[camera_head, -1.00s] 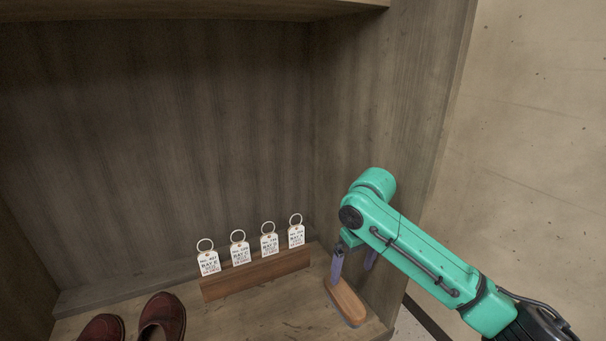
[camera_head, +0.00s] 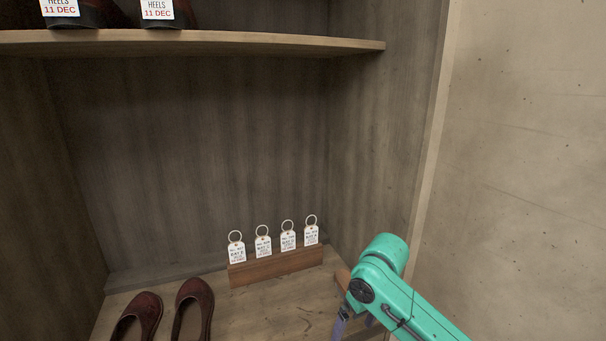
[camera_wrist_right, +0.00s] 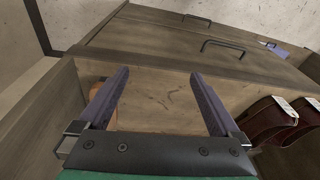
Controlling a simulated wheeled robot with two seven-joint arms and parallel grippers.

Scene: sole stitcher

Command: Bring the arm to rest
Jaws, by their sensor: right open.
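My right arm (camera_head: 405,305) is teal and comes in from the lower right in the head view. Its gripper (camera_head: 354,324), with purple fingers, is low in the picture in front of the cabinet's lower shelf. In the right wrist view the two fingers (camera_wrist_right: 160,75) stand wide apart with nothing between them. A wooden block (camera_head: 342,276) lies on the shelf, mostly hidden behind the arm. A small piece of it shows beside the left finger in the wrist view (camera_wrist_right: 97,91). My left gripper is in neither view.
A wooden rack (camera_head: 275,268) holds several white ringed tags on the shelf. Dark red shoes (camera_head: 193,306) stand left of it. An upper shelf (camera_head: 220,42) carries tagged shoes. The cabinet's right side wall (camera_head: 385,150) is close to the arm. Drawer fronts with handles (camera_wrist_right: 230,47) show in the wrist view.

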